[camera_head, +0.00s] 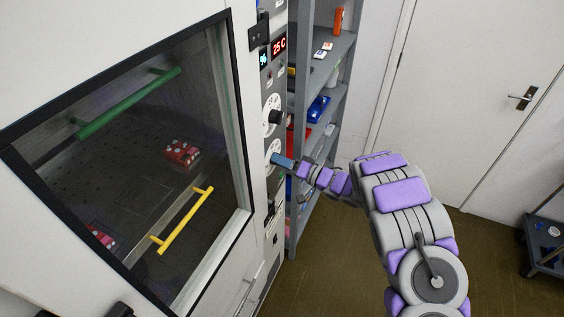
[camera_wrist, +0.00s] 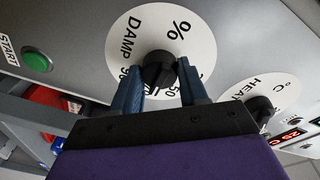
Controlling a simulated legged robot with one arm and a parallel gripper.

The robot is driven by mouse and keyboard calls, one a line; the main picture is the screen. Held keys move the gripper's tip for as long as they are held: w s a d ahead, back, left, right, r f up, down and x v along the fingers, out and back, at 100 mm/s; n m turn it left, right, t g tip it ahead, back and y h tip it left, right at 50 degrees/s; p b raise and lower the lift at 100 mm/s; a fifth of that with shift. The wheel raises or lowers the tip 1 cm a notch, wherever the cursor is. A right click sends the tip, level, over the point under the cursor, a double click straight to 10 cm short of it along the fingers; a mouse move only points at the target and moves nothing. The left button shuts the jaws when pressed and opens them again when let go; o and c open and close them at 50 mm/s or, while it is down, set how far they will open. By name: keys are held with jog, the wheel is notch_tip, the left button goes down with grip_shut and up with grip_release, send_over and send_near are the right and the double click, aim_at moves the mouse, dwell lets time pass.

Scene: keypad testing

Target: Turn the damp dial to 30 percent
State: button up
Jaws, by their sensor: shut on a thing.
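The damp dial is a white disc marked "DAMP" and "%" with a black knob (camera_wrist: 159,69) at its centre in the wrist view. My gripper (camera_wrist: 158,72) has its two blue fingers on either side of that knob, shut on it. Part of the scale is hidden behind the fingers, so I cannot tell the knob's setting. In the head view my gripper (camera_head: 283,162) reaches the lower white dial (camera_head: 273,148) on the narrow control panel, and its knob is hidden there.
The heat dial (camera_wrist: 262,103) sits beside the damp dial. A green START button (camera_wrist: 37,62) is on the other side. A red display (camera_head: 279,46) reads 25 C. A glass-doored chamber (camera_head: 120,150) stands left; grey shelves (camera_head: 322,75) stand close behind my gripper.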

jog(key=shift+f, duration=0.15)
jog(key=shift+w+d+f+n+g+y+b, duration=0.1)
jog(key=shift+n+g+y+b, duration=0.15)
jog(key=shift+n+b, duration=2.2)
jog(key=shift+s+a+f+n+g+y+b, duration=0.25)
jog(key=shift+n+b, duration=0.65)
jog(key=shift+n, duration=2.9)
jog(key=shift+w+d+n+g+y+b, duration=0.1)
jog(key=shift+w+d+n+y+b, duration=0.25)
jog(key=shift+n+b, duration=2.1)
jog(key=shift+s+a+n+p, duration=0.1)
jog(key=shift+n+p, duration=0.55)
jog(key=shift+n, duration=0.15)
jog(key=o, duration=0.9)
jog(key=shift+c, duration=0.2)
jog(key=shift+o, duration=0.9)
jog(key=shift+r, duration=0.2)
